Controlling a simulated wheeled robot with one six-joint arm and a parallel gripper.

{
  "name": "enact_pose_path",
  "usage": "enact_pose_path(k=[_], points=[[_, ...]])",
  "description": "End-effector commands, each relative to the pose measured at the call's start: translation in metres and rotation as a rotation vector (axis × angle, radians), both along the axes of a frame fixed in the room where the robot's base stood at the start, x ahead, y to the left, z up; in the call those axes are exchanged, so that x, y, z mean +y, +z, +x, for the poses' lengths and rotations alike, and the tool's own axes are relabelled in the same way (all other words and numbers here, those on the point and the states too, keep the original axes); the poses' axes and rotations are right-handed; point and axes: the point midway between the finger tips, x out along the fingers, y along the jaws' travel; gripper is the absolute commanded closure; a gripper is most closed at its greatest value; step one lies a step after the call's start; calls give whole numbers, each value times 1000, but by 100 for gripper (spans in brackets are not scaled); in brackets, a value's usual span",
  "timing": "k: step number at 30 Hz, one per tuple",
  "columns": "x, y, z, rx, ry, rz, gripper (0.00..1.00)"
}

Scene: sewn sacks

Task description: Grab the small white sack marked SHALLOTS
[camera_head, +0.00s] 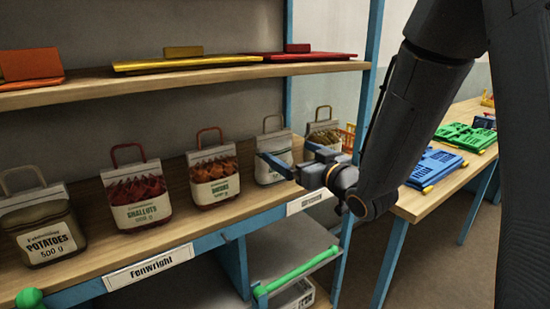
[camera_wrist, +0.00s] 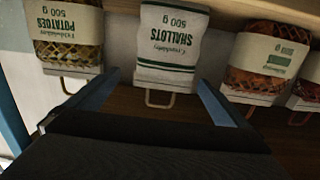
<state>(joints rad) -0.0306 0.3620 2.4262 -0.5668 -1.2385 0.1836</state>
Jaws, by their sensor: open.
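The small white sack marked SHALLOTS (camera_wrist: 170,45) stands on the shelf, upside down in the wrist view, with a beige handle loop. In the head view, the white sack (camera_head: 268,148) is fourth from the left, partly covered by my gripper (camera_head: 286,156). My gripper is open and empty in front of it. In the wrist view, the fingers of my gripper (camera_wrist: 157,82) point toward the sack, one to each side of its handle, with no visible grip on it. Another SHALLOTS sack, with red netting (camera_head: 137,194), stands further left in the head view.
An ONIONS sack (camera_head: 214,172) and a net sack (camera_head: 323,130), marked POTATOES in the wrist view (camera_wrist: 65,35), flank the white sack. A POTATOES sack (camera_head: 42,228) is far left. An upper shelf (camera_head: 170,84) hangs above. A table with blue and green items (camera_head: 430,168) is right.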

Motion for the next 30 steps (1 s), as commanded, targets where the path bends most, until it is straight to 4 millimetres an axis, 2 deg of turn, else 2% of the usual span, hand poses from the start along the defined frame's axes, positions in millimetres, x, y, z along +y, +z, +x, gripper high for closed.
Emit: enact_pose_path(k=[4,11,21,30], points=[[11,6,3,-23,22,18,0],[24,7,22,-25,21,17,0],[45,8,58,-23,19,19,0],[47,6,64,-22,17,19,0]])
